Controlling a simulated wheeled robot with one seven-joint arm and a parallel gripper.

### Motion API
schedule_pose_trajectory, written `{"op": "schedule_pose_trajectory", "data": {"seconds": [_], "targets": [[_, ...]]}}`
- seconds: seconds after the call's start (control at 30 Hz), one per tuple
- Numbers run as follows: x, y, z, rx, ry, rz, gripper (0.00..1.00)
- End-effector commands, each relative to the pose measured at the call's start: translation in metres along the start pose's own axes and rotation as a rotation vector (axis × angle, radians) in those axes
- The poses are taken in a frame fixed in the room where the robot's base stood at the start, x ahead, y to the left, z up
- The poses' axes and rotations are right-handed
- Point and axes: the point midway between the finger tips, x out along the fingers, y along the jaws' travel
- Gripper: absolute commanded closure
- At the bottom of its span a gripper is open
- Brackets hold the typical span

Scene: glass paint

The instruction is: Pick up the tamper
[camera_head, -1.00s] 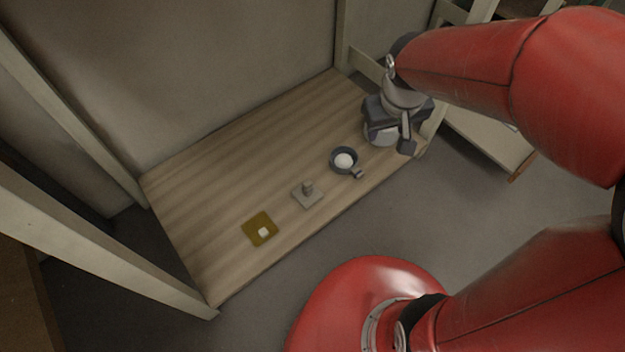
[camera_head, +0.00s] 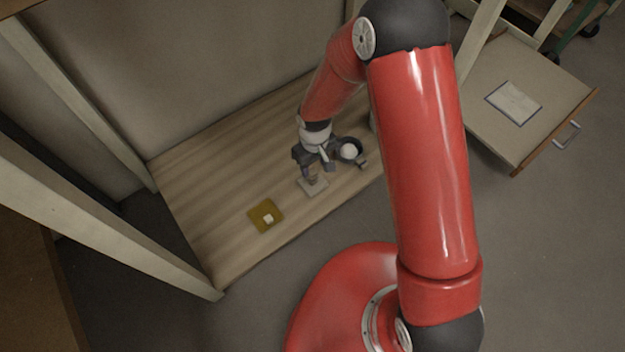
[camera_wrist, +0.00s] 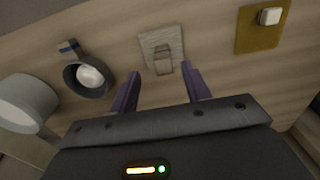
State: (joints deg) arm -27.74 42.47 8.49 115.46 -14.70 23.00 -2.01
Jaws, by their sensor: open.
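The tamper, which I take to be the grey square plate with an upright grip, lies on the wooden board in the head view (camera_head: 316,189). It also shows at the top middle of the wrist view (camera_wrist: 158,42), its grip standing toward the camera. My gripper (camera_head: 317,172) is above it, pointing down, with its fingers close to the grip. In the wrist view, my gripper (camera_wrist: 161,72) is open, and the grip appears between the two purple fingertips. I cannot tell whether the fingers touch it. Nothing is held.
A dark round dish with a handle and white contents (camera_wrist: 88,77) sits beside the tamper. A pale cylindrical container (camera_wrist: 28,98) stands beyond it. A yellow square plate (camera_head: 262,210) with a small white block lies on the other side. The board's left part is bare.

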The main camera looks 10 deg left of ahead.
Motion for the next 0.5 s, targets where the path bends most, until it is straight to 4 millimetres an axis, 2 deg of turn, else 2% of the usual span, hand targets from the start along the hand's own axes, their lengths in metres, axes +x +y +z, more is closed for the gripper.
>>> {"op": "schedule_pose_trajectory", "data": {"seconds": [0.3,0.5], "targets": [[0.045,-0.005,-0.001,0.001,-0.003,-0.001,0.53],[0.046,-0.005,-0.002,0.001,0.000,0.000,0.53]]}}
